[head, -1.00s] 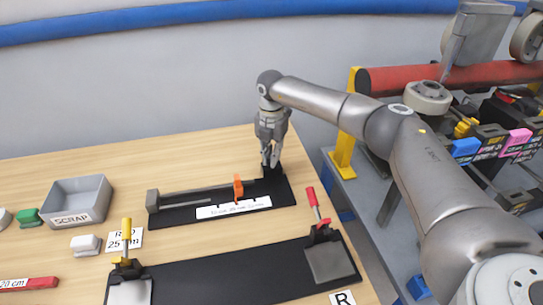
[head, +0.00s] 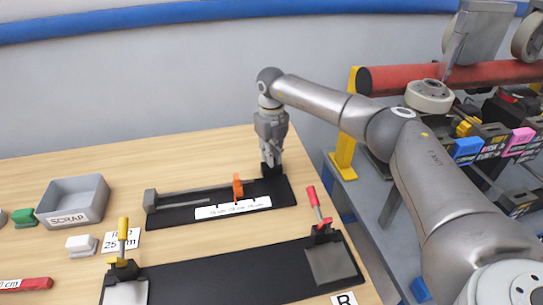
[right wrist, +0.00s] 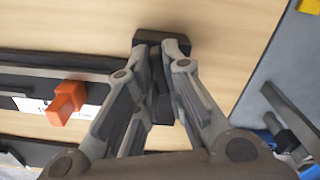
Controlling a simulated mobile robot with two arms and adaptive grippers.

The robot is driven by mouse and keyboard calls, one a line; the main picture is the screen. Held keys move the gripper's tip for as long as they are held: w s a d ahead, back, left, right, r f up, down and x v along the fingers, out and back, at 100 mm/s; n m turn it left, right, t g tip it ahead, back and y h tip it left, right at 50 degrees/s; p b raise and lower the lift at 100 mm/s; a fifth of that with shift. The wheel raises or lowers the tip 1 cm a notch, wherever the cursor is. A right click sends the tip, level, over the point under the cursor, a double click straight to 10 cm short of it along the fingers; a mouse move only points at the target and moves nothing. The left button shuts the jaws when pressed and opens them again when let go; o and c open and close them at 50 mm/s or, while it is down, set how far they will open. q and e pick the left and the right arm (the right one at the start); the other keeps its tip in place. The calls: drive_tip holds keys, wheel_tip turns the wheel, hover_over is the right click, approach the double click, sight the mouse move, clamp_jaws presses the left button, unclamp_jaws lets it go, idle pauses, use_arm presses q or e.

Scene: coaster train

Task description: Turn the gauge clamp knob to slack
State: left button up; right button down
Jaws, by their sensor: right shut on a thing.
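The length gauge is a black base (head: 178,219) with a grey rail, a grey end block at its left, an orange slider (head: 238,188) and a white printed strip. My right gripper (head: 271,165) points down at the gauge's right end. In the right wrist view its fingers (right wrist: 161,52) are shut on a dark knob-like piece (right wrist: 158,100), the clamp knob. The fingers hide much of the knob, so its turn angle cannot be read. The orange slider (right wrist: 66,100) also shows there, left of the fingers. My left gripper is out of view.
A red-handled clamp (head: 319,215) and a yellow-handled clamp (head: 123,248) stand on a black board (head: 215,275) in front. A grey SCRAP bin (head: 75,200) is at left. A yellow post (head: 345,130) and parts rack stand right of the table.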

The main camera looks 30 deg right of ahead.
drive_tip(key=n+b, duration=0.1)
drive_tip(key=n, duration=0.5)
drive_tip(key=shift+n, duration=0.3)
drive_tip(key=n, duration=0.5)
drive_tip(key=shift+r, duration=0.1)
drive_tip(key=shift+n, duration=0.3)
drive_tip(key=c, duration=1.5)
unclamp_jaws()
drive_tip(key=shift+b, duration=0.3)
wheel_tip(320, 180, up, 12)
drive_tip(key=shift+f, duration=0.1)
